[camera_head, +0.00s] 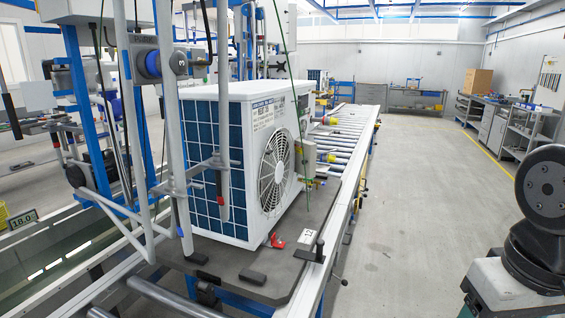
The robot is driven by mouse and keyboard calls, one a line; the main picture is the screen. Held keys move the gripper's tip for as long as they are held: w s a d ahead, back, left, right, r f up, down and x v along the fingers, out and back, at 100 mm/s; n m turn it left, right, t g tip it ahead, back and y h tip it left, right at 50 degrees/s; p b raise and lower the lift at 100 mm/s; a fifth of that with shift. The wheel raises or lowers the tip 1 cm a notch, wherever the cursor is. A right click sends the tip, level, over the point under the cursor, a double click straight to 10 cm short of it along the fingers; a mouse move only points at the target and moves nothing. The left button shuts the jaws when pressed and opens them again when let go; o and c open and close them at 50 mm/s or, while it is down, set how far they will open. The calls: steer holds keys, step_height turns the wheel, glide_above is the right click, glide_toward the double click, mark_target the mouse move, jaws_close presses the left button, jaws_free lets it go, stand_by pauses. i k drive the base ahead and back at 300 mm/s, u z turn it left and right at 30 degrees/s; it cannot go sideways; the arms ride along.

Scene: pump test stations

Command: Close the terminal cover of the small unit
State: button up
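A white outdoor unit (238,205) with a round fan grille (273,172) and a blue finned side stands upright on a dark pallet (232,262) at the centre. On its right side is a small area of fittings and valves (307,160). I cannot make out the terminal cover or whether it is open or shut. My gripper is not in view. Only a dark, round part of my arm shows at the right edge, apart from the unit.
A roller conveyor (345,130) runs back behind the unit. Blue and grey posts with hoses (115,110) stand close on its left. A red item (277,241) lies on the pallet by the unit's corner. The grey floor (420,200) to the right is clear, with benches (500,125) beyond.

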mark_target(310, 147)
steer(key=u, duration=0.55)
steer(key=k, duration=1.25)
steer(key=z, duration=0.05)
steer(key=i, duration=0.4)
steer(key=z, duration=0.75)
steer(key=i, duration=1.5)
steer(key=u, duration=0.7)
